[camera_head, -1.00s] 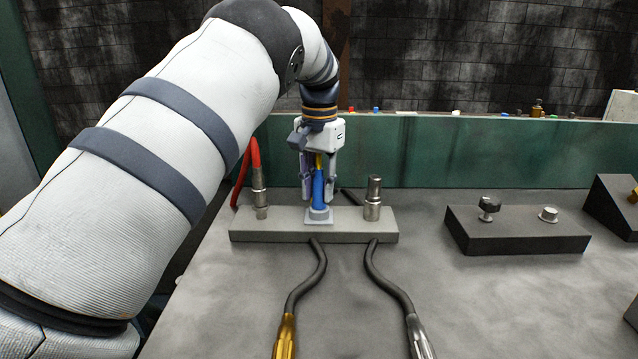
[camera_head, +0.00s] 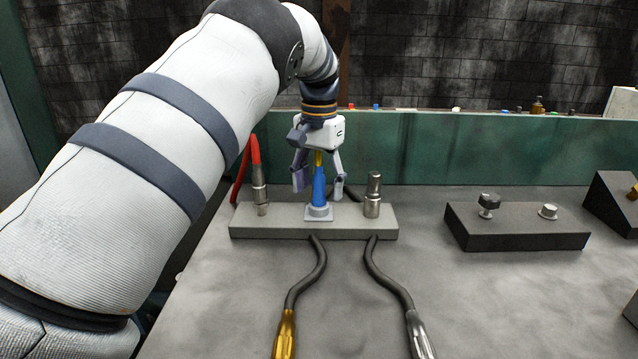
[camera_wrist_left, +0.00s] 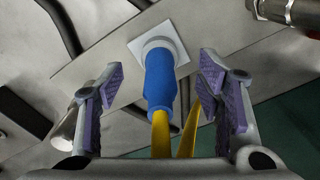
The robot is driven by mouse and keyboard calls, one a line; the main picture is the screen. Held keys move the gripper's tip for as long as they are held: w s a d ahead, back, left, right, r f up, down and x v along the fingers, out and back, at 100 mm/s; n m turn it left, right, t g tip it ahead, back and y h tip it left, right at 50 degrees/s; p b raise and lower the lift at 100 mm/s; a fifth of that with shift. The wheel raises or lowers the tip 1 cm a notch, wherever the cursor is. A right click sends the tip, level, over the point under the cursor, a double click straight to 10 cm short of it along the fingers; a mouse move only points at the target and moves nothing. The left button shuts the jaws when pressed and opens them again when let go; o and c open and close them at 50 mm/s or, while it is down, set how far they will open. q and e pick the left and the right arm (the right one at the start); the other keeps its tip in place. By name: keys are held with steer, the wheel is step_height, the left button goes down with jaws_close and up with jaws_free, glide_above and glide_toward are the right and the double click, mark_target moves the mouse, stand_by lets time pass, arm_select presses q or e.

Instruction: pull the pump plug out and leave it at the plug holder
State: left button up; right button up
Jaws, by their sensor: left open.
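A blue plug (camera_head: 319,190) with a yellow cable stands upright in a round white collar on a small square plate (camera_head: 308,216). The plate sits at the middle of a long grey block. The plug also shows in the left wrist view (camera_wrist_left: 160,78), with its lower end in the collar (camera_wrist_left: 160,45). My left gripper (camera_head: 320,186) is above the block with its fingers apart on either side of the plug, and gaps show on both sides in the left wrist view. I cannot tell whether the plate is the pump socket or the plug holder. My right gripper is not in view.
On the grey block (camera_head: 270,230), metal connectors stand left (camera_head: 260,190) and right (camera_head: 373,195) of the plug, the left one with a red hose. Two dark cables (camera_head: 318,270) run forward. A dark box with knobs (camera_head: 510,236) lies right; bare table lies between.

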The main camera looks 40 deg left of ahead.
mark_target(319, 165)
arm_select(q)
steer(key=shift+r, duration=0.15)
steer(key=shift+r, duration=3.4)
